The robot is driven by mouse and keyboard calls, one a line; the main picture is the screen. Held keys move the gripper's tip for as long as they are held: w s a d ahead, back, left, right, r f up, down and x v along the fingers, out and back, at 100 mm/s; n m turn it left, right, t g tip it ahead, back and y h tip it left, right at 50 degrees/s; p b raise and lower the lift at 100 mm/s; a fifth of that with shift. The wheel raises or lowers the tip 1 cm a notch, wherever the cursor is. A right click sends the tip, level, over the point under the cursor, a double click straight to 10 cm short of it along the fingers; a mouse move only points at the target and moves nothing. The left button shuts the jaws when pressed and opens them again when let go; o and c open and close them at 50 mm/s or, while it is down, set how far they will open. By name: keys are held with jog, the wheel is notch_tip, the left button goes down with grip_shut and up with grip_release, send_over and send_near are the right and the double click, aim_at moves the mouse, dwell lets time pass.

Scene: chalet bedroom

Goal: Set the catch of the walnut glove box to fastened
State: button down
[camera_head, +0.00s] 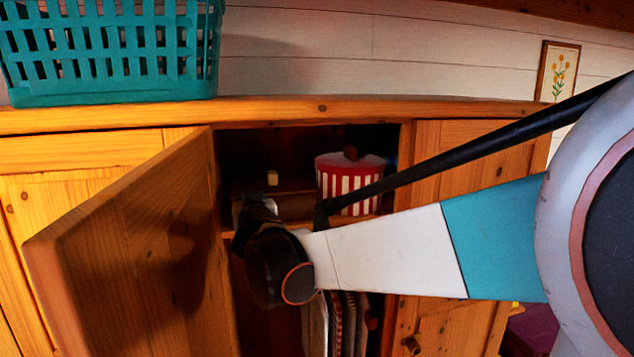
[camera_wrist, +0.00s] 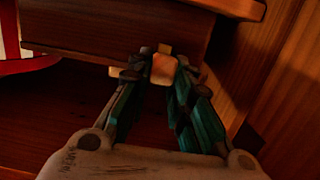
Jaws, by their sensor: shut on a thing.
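The walnut glove box (camera_head: 295,206) sits on the shelf inside the open cabinet, left of the striped canister. It also shows in the wrist view (camera_wrist: 120,28), which looks upside down here. A small pale catch piece (camera_wrist: 163,71) is at the box's front edge. My gripper (camera_wrist: 160,68) has both fingertips closed around this piece. In the head view my gripper (camera_head: 255,212) is at the box's left end, partly hidden by my own wrist. Whether the catch is fastened cannot be told.
A red and white canister (camera_head: 350,195) stands close right of the box. The open cabinet door (camera_head: 125,255) is left of my arm. A cabinet side wall (camera_wrist: 275,75) is near my gripper. A small cream block (camera_head: 272,177) shows above the box. A teal basket (camera_head: 110,90) sits on top.

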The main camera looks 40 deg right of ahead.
jog(key=shift+d+r+g+y+p, duration=0.1)
jog(key=shift+r+g+y+p, duration=0.2)
jog(key=shift+g+p, duration=0.4)
jog(key=shift+f, duration=0.1)
jog(key=c, duration=1.4)
grip_release()
jog(key=shift+c, duration=0.2)
jog(key=v, duration=1.1)
jog(key=shift+s, duration=0.35)
